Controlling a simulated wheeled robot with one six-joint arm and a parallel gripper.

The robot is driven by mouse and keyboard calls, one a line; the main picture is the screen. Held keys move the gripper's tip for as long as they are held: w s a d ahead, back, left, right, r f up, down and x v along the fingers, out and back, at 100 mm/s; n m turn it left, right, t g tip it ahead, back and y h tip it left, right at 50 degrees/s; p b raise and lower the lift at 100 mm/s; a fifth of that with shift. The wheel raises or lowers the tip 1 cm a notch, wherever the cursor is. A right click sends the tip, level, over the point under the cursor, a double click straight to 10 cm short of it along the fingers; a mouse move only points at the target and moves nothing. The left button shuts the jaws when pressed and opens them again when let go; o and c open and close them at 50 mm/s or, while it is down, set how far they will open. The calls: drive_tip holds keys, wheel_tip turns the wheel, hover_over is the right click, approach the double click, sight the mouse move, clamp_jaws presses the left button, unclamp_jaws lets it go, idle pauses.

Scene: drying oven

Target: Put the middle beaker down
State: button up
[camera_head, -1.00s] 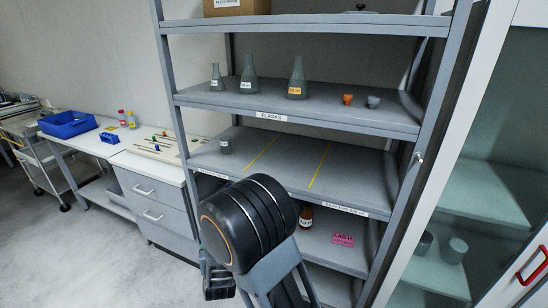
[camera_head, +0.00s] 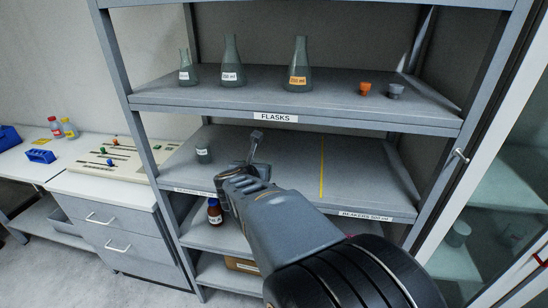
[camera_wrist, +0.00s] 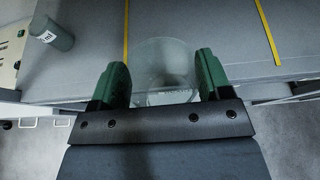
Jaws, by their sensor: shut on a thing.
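My gripper (camera_head: 252,152) reaches over the middle shelf board (camera_head: 375,185) of the rack. In the wrist view, my gripper (camera_wrist: 160,84) has its green fingers shut on a clear glass beaker (camera_wrist: 164,62), one finger on each side. The beaker appears between two yellow lines (camera_wrist: 126,32) on the shelf. I cannot tell whether its base touches the board. In the head view my arm mostly hides it. A smaller grey beaker (camera_head: 203,151) stands at the left end of this shelf, left of the left line. It also shows in the wrist view (camera_wrist: 52,33).
A brown bottle (camera_head: 214,212) stands below. A rack post (camera_head: 467,135) bounds the right side. The board right of the visible yellow line (camera_head: 322,165) is clear.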

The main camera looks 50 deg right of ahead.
drive_tip(key=shift+w+d+f, duration=0.45)
drive_tip(key=shift+w+d, duration=1.15)
drive_tip(key=shift+d, duration=1.05)
drive_tip(key=shift+w+d+f, duration=0.4)
drive_tip(key=shift+w+d, duration=1.15)
drive_tip(key=shift+d, duration=1.05)
drive_tip(key=shift+w+d+f, duration=0.45)
drive_tip(key=shift+w+d, duration=1.15)
drive_tip(key=shift+d, duration=1.05)
drive_tip(key=shift+f, duration=0.1)
drive_tip(key=shift+f, duration=0.15)
drive_tip(key=o, duration=1)
drive_tip(key=shift+c, duration=0.2)
